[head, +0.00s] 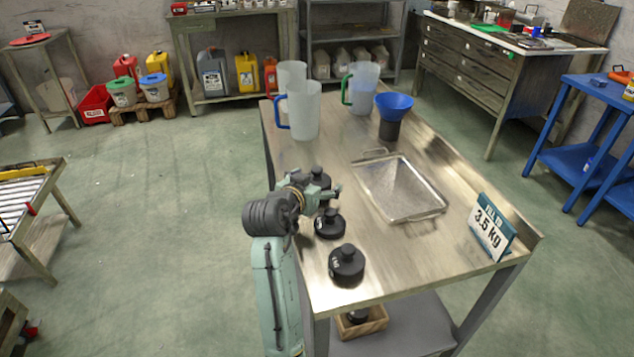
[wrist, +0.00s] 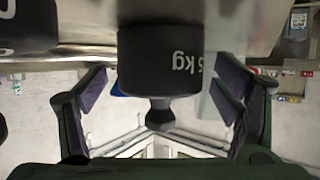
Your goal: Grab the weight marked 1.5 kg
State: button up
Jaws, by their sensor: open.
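Three black knobbed weights stand in a row along the left edge of the metal table (head: 385,225): a near one (head: 346,265), a middle one (head: 330,223) and a far one (head: 320,174), partly hidden behind my gripper (head: 327,190). In the wrist view, upside down, a black weight (wrist: 158,65) with white lettering ending in "5 kg" stands between the spread fingers of my gripper (wrist: 162,88). Its first figure is not clearly readable. Gaps show on both sides, so the fingers do not touch it. Part of another marked weight (wrist: 25,28) shows at the upper left.
A metal tray (head: 400,187) lies mid-table, with a "3.5 kg" sign (head: 491,229) to its right. Clear jugs (head: 303,110) and a blue funnel (head: 394,103) on a dark cup stand at the back. A wooden box (head: 362,322) sits on the lower shelf.

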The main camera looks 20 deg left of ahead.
jog(key=shift+w+f, duration=0.15)
jog(key=shift+w, duration=0.2)
jog(key=shift+c, duration=0.3)
grip_shut()
jog(key=shift+r, duration=0.25)
dwell(0.5)
